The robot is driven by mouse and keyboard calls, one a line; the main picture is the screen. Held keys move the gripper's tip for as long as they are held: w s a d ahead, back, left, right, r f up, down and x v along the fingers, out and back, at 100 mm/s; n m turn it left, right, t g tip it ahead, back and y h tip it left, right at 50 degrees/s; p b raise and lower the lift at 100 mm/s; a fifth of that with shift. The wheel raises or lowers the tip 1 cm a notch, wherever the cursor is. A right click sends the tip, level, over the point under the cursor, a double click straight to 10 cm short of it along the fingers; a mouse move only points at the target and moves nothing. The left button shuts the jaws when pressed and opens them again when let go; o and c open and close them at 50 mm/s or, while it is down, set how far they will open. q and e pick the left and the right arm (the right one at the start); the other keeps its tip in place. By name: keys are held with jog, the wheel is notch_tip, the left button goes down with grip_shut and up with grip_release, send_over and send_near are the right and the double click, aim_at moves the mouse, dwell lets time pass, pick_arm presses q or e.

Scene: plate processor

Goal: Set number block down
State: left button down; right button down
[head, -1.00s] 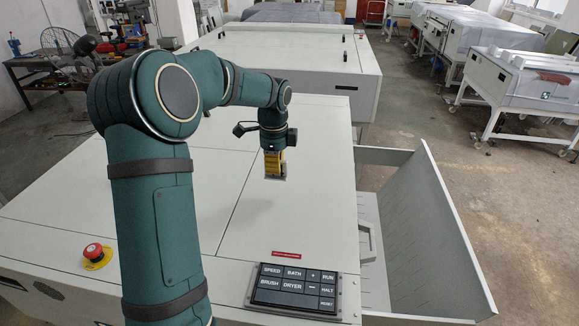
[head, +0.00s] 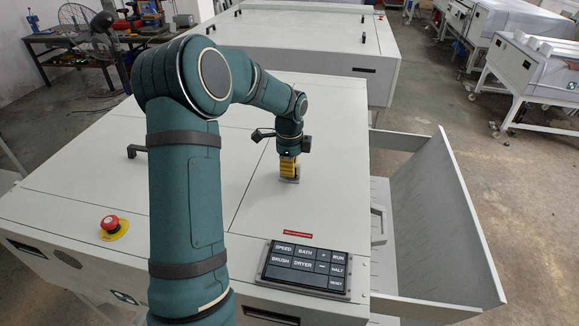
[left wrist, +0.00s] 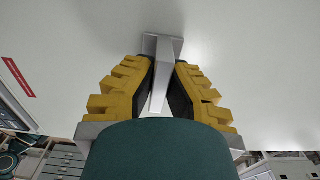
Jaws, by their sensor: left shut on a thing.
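My left gripper (head: 288,172) points down over the pale grey top of the near machine (head: 225,160), behind the keypad. Its yellow fingers also show in the left wrist view (left wrist: 162,88), shut on a light grey block (left wrist: 160,80) with a wider flat end. I take this to be the number block; no number shows. In the head view only a small grey part of the block (head: 290,181) shows below the fingers. The flat end is close to the machine top; I cannot tell whether it touches. My right gripper is not in view.
A black keypad (head: 305,267) and a red label (head: 298,234) are on the near edge. A red stop button (head: 110,223) is at left, a black handle (head: 136,151) behind it. An open grey tray (head: 435,215) lies at right. The top around the block is clear.

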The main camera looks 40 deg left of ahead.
pick_arm(q)
jog(key=c, duration=1.1)
grip_release()
jog(key=shift+f, duration=0.1)
jog(key=shift+c, duration=0.2)
notch_tip(320, 180, up, 12)
jog(key=shift+r, duration=0.2)
jog(key=shift+f, duration=0.1)
